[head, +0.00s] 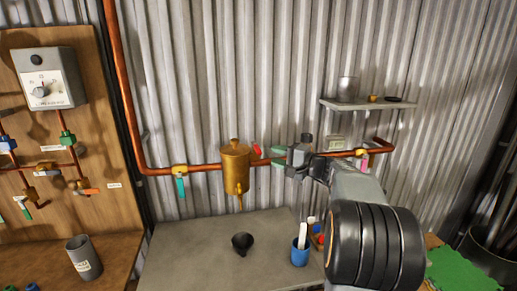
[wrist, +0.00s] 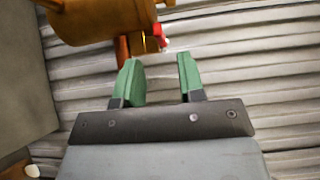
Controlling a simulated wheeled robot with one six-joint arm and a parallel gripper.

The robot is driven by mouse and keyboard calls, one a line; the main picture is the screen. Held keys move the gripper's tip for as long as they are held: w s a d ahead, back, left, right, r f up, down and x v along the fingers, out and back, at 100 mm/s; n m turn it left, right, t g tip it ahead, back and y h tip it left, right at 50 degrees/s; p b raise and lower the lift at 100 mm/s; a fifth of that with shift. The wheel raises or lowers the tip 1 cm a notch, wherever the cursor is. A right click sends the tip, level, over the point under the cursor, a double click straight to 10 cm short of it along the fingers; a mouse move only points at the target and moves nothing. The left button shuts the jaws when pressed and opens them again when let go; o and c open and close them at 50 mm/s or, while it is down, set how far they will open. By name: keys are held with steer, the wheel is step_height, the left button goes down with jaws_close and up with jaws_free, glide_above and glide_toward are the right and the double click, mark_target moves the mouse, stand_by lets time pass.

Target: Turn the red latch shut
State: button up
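The small red latch (head: 257,150) sits just right of the brass canister (head: 236,165) on the copper pipe in the head view. My gripper (head: 276,156) is just right of the latch. In the wrist view my gripper (wrist: 159,72) has its two green fingers apart with nothing between them. The latch lies ahead of the fingertips, roughly in line with the gap.
The copper pipe (head: 205,167) runs along the corrugated wall, with a teal-handled valve (head: 181,187) further left. A grey bench (head: 195,245) below holds a black funnel (head: 242,243) and a blue cup (head: 300,252). A shelf (head: 367,105) is at upper right.

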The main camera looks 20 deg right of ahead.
mark_target(258, 149)
steer(key=p+x, duration=0.1)
steer(key=x, duration=0.6)
steer(key=shift+w+a+p, duration=0.15)
steer(key=shift+w+p, duration=0.05)
steer(key=shift+p, duration=0.2)
jaws_close()
